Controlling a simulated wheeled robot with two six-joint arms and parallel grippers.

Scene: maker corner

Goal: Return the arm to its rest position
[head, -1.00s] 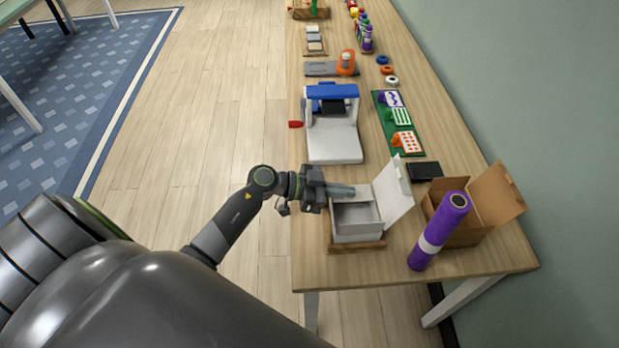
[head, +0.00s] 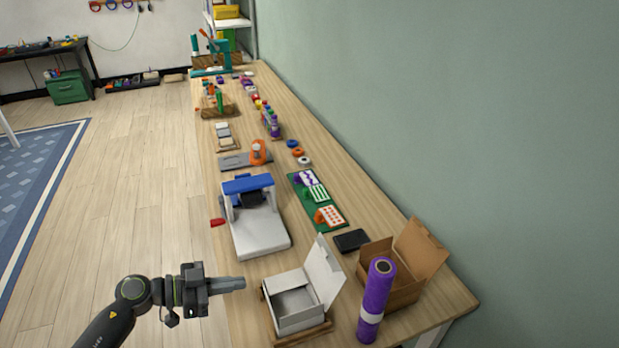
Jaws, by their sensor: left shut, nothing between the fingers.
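My left arm comes in from the bottom left of the head view. Its gripper (head: 230,285) is shut and empty, pointing right, just left of the open white box (head: 296,310). It looks apart from the box, over or near the table's left edge. The white box has its lid raised on the right and sits on a wooden base; its inside looks empty. My right gripper is not in view.
The long wooden table (head: 350,190) runs along the green wall. A blue and white press (head: 258,228), an open cardboard box (head: 398,285), a purple roll (head: 376,300) and a black pad (head: 351,240) stand near.

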